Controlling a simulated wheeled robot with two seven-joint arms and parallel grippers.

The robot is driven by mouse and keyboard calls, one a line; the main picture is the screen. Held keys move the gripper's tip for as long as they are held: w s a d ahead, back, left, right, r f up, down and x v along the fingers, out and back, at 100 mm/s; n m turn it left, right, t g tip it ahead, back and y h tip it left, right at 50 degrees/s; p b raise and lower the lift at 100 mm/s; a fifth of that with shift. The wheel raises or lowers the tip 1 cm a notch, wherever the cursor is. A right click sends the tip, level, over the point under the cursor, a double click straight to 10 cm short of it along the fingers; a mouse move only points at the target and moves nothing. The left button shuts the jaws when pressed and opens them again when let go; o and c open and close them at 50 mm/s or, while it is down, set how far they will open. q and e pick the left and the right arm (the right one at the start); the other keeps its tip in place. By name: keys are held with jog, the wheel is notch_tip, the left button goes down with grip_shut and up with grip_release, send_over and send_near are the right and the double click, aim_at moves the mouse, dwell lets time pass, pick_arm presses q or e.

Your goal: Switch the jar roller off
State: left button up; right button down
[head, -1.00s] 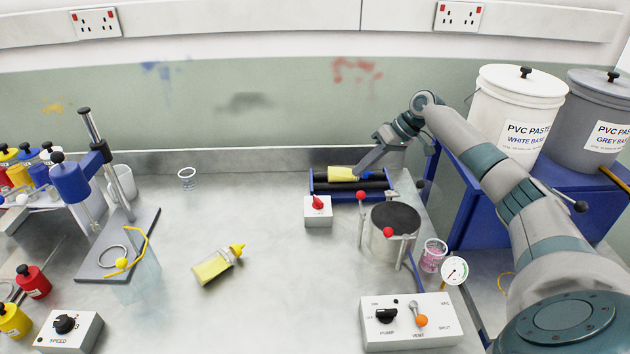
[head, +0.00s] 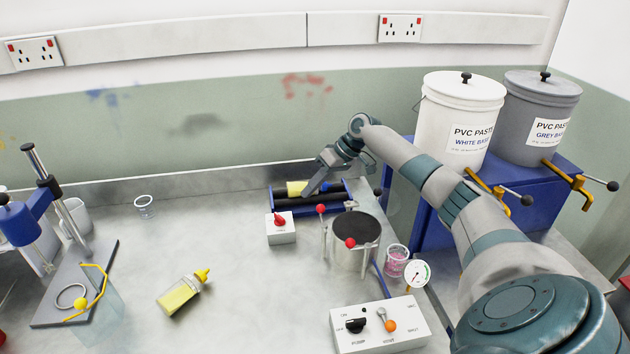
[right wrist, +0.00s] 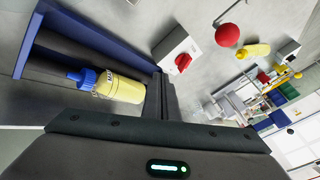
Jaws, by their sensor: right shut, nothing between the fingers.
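The jar roller, with a blue frame (head: 274,203) and black rollers, stands near the back of the bench. A yellow bottle (head: 296,188) with a blue cap lies on its rollers; the bottle (right wrist: 122,88) and blue frame (right wrist: 27,42) also show in the right wrist view. In front of the roller is a pale switch box (head: 281,237) with a red knob (head: 279,221); the knob (right wrist: 183,63) shows in the wrist view, apart from my fingers. My right gripper (head: 308,190) is shut and empty, over the roller beside the bottle. My left gripper is out of view.
A pot with red-knobbed posts (head: 356,232) stands right of the switch box, near a pink cup (head: 396,262) and a gauge. A control box (head: 380,325) is nearer. A yellow squeeze bottle (head: 180,294) lies left. The bench between is clear.

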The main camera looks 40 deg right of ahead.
aim_at(279, 219)
jog(key=p+x, duration=0.2)
jog(key=x, duration=0.4)
jog(key=shift+a+r, duration=0.1)
jog(key=shift+a, duration=0.05)
jog(key=shift+a+r+p, duration=0.1)
jog(key=shift+a+p, duration=0.8)
jog(key=shift+a, duration=0.15)
jog(key=shift+a+p, duration=0.3)
jog(key=shift+a, duration=0.5)
